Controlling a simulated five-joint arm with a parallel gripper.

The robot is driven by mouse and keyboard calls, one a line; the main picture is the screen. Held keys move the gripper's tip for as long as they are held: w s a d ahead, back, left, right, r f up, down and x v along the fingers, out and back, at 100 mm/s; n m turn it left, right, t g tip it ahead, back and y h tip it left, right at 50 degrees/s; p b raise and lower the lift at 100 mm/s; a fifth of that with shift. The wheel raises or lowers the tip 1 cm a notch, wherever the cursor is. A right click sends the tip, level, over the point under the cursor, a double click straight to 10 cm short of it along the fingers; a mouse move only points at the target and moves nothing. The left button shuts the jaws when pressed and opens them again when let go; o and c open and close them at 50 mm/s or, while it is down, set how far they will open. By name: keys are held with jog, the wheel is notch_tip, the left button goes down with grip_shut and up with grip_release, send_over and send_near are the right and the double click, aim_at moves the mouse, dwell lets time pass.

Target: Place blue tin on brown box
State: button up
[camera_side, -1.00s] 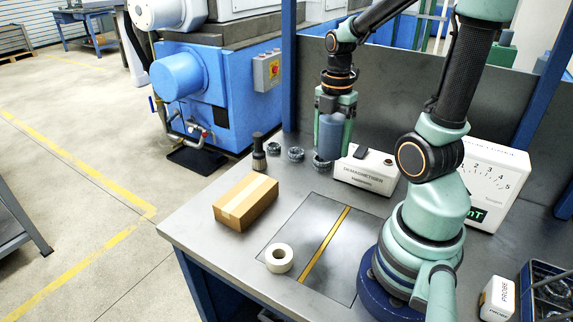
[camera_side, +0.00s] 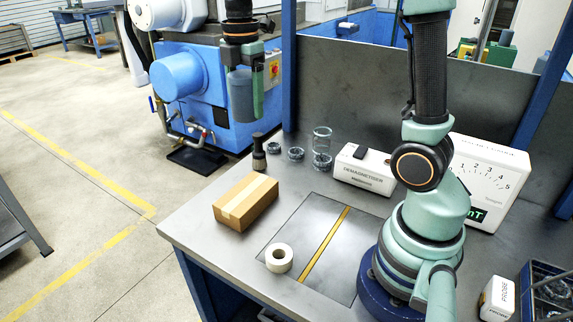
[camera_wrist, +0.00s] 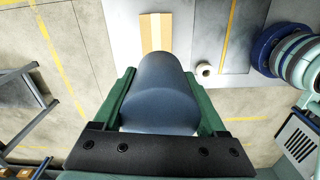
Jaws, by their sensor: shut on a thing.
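The blue tin (camera_side: 240,95) is a blue-grey cylinder held upright between my gripper's fingers, high above the bench. My gripper (camera_side: 246,100) is shut on it. In the wrist view the tin (camera_wrist: 160,95) fills the space between the green fingers. The brown box (camera_side: 246,202), a cardboard carton with a pale tape strip, lies closed on the bench near its left edge. It is clearly below the tin. In the wrist view the box (camera_wrist: 155,32) shows just beyond the tin, partly hidden by it.
A tape roll (camera_side: 279,258) lies in front of the box. A dark bottle (camera_side: 259,152), small rings (camera_side: 296,153) and a clear glass cylinder (camera_side: 322,148) stand behind it. The demagnetiser (camera_side: 364,170) is to the right. The box top is bare.

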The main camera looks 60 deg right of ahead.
aim_at(247, 192)
jog(key=shift+w+a, duration=0.4)
jog(key=shift+a, duration=0.1)
jog(key=shift+w+a+f, duration=0.1)
jog(key=shift+a+f, duration=0.05)
jog(key=shift+f, duration=0.15)
notch_tip(247, 192, down, 19)
jog(key=shift+f, duration=0.1)
jog(key=o, duration=1.5)
jog(key=shift+f, duration=0.1)
